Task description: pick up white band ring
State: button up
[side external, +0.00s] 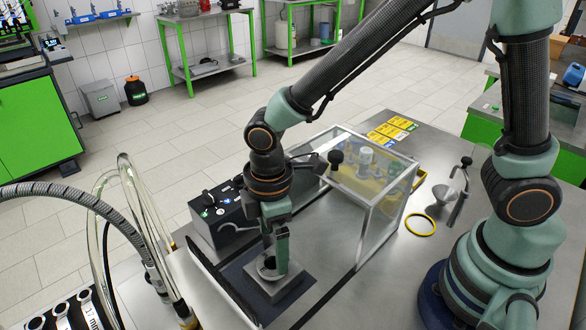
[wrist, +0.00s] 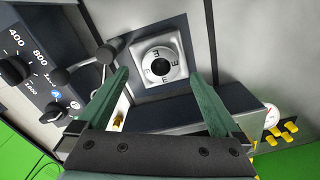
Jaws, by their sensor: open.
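A pale round ring with dark marks around a dark centre (wrist: 160,67) sits in a light square block in the wrist view. It may be the white band ring, but I cannot tell for sure. In the side external view, the round piece (side external: 267,268) on the block is partly hidden by my gripper (side external: 275,262). My gripper also shows in the wrist view (wrist: 159,78), open, with its green fingers to either side of the ring. I cannot tell whether a finger touches the ring or block.
A control box with knobs (side external: 218,212) stands left of the block. A clear framed enclosure (side external: 372,208) stands close on the right. A yellow ring (side external: 420,225) lies flat on the metal table, near a metal funnel (side external: 444,194).

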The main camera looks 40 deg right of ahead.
aim_at(274, 256)
notch_tip(274, 256, down, 4)
jog(key=shift+s+f, duration=0.1)
jog(key=shift+f, duration=0.15)
grip_shut()
jog(key=shift+r, duration=0.1)
